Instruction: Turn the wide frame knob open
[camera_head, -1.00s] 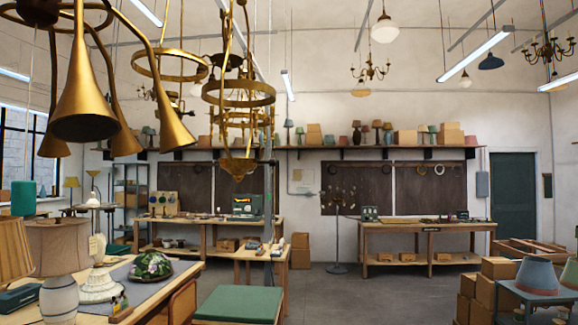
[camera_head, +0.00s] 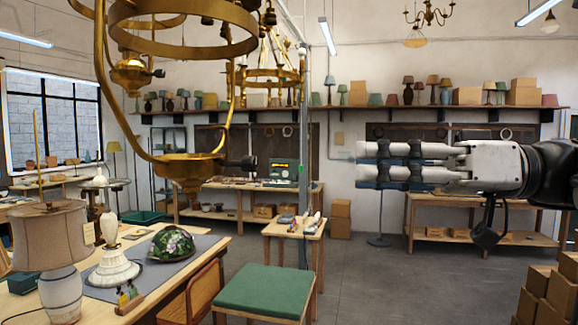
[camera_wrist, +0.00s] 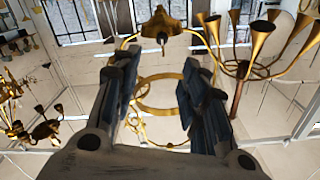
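A large brass hanging frame (camera_head: 182,50), probably the wide one, fills the upper left of the head view. A dark knob (camera_head: 241,162) sticks out to the right from its lower cup (camera_head: 190,165). Another dark knob (camera_head: 158,73) shows on a smaller cup at left. My gripper (camera_head: 362,174) points left from the right side, apart from the frame and right of the lower knob. In the wrist view my gripper (camera_wrist: 157,88) has its fingers spread and empty, with a brass ring (camera_wrist: 160,108) beyond them. Which knob setting holds, I cannot tell.
More brass ring fixtures hang behind the frame, near a grey post (camera_head: 304,150). A green-topped stool (camera_head: 265,292) and a workbench (camera_head: 205,258) with a lamp (camera_head: 55,245) stand below. Boxes (camera_head: 545,292) are at lower right. The wrist view also shows a brass horn chandelier (camera_wrist: 258,50).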

